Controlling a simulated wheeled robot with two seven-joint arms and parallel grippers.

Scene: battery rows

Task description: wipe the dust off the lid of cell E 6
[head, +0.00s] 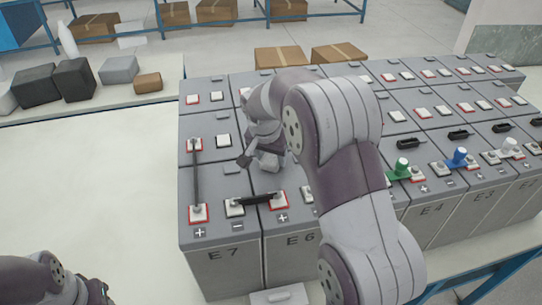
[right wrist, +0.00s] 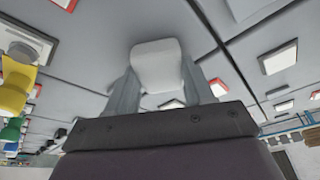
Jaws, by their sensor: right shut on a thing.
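Cell E 6 (head: 300,240) is a grey battery in the front row, right of cell E 7 (head: 231,252). My right gripper (head: 262,163) is low over the back part of its lid, pointing down. In the right wrist view its fingers (right wrist: 165,88) are shut on a pale, rounded block (right wrist: 157,62). Grey lids lie close behind the block; I cannot tell if it touches one. I cannot make out dust. My right arm hides part of the E 6 lid. My left gripper is out of view; only part of the left arm shows at lower left.
A black link (head: 250,201) joins E 7 to the red-framed E 6 terminal (head: 279,201). A long dark bar (head: 195,178) crosses E 7. Green (head: 402,167) and blue (head: 460,155) caps stand on cells to the right. The pale table (head: 90,200) left of the batteries is clear.

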